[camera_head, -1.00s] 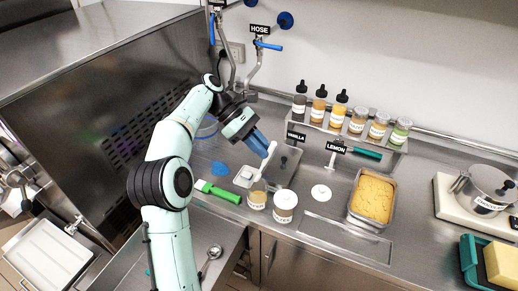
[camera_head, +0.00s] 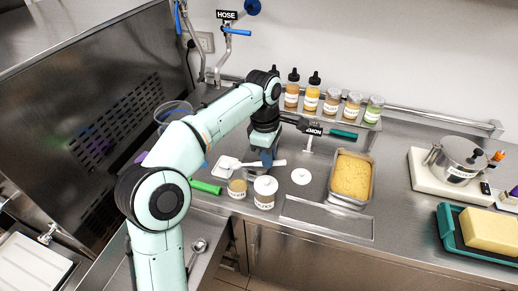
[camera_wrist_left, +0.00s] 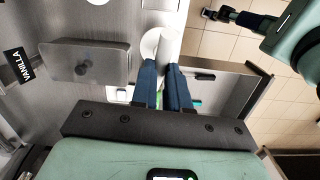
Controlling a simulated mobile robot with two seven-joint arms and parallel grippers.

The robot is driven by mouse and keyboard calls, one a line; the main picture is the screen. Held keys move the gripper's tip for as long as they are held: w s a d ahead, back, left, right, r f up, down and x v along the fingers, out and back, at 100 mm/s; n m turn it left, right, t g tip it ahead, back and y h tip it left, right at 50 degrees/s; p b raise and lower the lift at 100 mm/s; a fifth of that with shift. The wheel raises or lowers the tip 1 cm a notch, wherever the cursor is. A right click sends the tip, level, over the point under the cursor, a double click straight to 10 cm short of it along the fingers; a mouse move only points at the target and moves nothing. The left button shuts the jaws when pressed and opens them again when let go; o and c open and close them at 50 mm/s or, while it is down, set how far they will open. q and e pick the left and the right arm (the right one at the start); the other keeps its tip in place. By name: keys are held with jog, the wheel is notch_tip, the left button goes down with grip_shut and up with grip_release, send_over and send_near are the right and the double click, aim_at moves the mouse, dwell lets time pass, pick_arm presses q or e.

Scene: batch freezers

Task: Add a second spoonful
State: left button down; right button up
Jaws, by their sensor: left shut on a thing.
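My left gripper (camera_head: 267,160) is shut on the handle of a white spoon (camera_head: 280,162). The spoon lies roughly level above the counter, its broad end to the left; I cannot tell what is in it. In the wrist view the fingers (camera_wrist_left: 165,72) close on the white handle (camera_wrist_left: 168,42). A jar with tan contents (camera_head: 237,189) stands at the counter's front, below the spoon's broad end. A jar with a white top (camera_head: 264,190) stands to its right. The right gripper (camera_wrist_left: 232,16) shows only in the wrist view, over the floor; its jaw state is unclear.
A white round lid (camera_head: 301,176) lies right of the jars. A steel pan of yellow mix (camera_head: 351,178) stands further right. A green-handled tool (camera_head: 205,187) lies left. Bottles and jars (camera_head: 332,103) line the back shelf, beside the LEMON sign (camera_head: 311,129).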

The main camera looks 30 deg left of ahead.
aim_at(277, 162)
pick_arm(q)
jog(key=f+y, duration=0.1)
jog(key=d+f+y, duration=0.1)
jog(key=w+d+f+y, duration=0.1)
jog(key=f, duration=0.1)
jog(key=shift+d+g+y, duration=0.15)
jog(key=shift+g+y, duration=0.15)
jog(key=shift+d+f+y, duration=0.2)
jog(key=shift+f+y, duration=0.1)
jog(key=shift+y, duration=0.1)
jog(key=shift+s+a+r+p, duration=0.15)
jog(key=shift+r+p, duration=0.35)
jog(key=shift+r, duration=0.7)
jog(key=shift+w+r, duration=0.2)
jog(key=shift+s, duration=0.1)
pick_arm(e)
jog(key=shift+w+r, duration=0.8)
jog(key=shift+w, duration=0.25)
pick_arm(q)
jog(key=shift+s, duration=0.15)
pick_arm(e)
jog(key=shift+s, duration=0.1)
